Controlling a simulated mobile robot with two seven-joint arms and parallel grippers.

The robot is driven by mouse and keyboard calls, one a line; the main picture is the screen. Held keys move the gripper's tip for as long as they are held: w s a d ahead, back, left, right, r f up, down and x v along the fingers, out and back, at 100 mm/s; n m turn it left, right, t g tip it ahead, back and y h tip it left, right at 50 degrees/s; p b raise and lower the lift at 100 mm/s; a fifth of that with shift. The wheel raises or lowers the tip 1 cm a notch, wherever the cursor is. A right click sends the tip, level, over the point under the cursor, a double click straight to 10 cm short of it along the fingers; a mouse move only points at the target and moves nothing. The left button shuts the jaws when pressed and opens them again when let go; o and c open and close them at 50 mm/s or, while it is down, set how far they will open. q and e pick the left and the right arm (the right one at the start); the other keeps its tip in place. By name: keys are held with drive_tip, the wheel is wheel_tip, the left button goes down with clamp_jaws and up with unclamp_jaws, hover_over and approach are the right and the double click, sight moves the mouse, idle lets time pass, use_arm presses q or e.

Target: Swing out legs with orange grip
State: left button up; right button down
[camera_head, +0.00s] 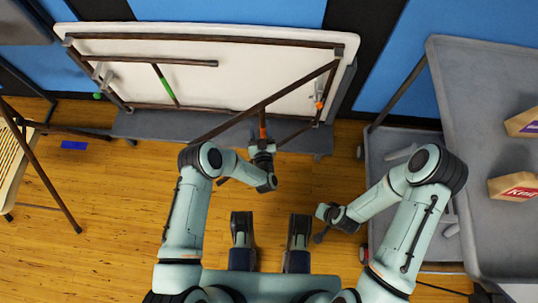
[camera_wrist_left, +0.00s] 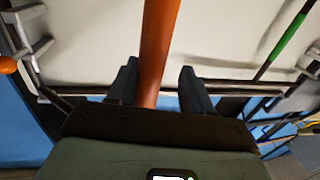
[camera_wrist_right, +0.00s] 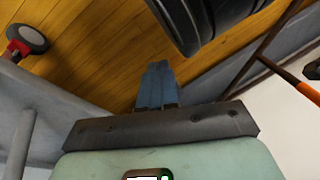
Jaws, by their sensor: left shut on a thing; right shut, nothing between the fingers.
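A white-topped folding table (camera_head: 140,38) stands on its side against the wall, its underside facing me. Its leg frame with the orange grip (camera_head: 262,127) slants out from the right end, its long dark bar (camera_head: 285,93) crossing in front of the table. My left gripper (camera_head: 262,146) is shut on the orange grip, which runs between its fingers in the left wrist view (camera_wrist_left: 158,45). The other leg frame (camera_head: 150,63), with a green grip (camera_head: 165,85), lies folded against the underside. My right gripper (camera_head: 319,236) is shut and empty, low over the floor; its closed fingers show in the right wrist view (camera_wrist_right: 158,85).
A grey cart (camera_head: 440,70) with boxes (camera_head: 515,186) on top stands at the right, close to my right arm. Another table with dark legs (camera_head: 45,170) is at the left. A blue item (camera_head: 74,145) lies on the left floor.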

use_arm(q)
drive_tip(key=s+d+p, duration=0.3)
drive_tip(key=s+p, duration=0.1)
drive_tip(key=s, duration=0.6)
drive_tip(key=shift+s+d, duration=0.35)
drive_tip(key=shift+s, duration=0.05)
use_arm(e)
drive_tip(key=s+a+r+g+y, duration=0.1)
drive_tip(key=s+a+r, duration=0.2)
drive_tip(key=s+r, duration=0.1)
drive_tip(key=shift+s+r, duration=0.2)
drive_tip(key=shift+r, duration=0.65)
use_arm(q)
drive_tip(key=shift+p, duration=0.3)
use_arm(e)
drive_tip(key=shift+a+r, duration=0.1)
drive_tip(key=shift+r, duration=0.05)
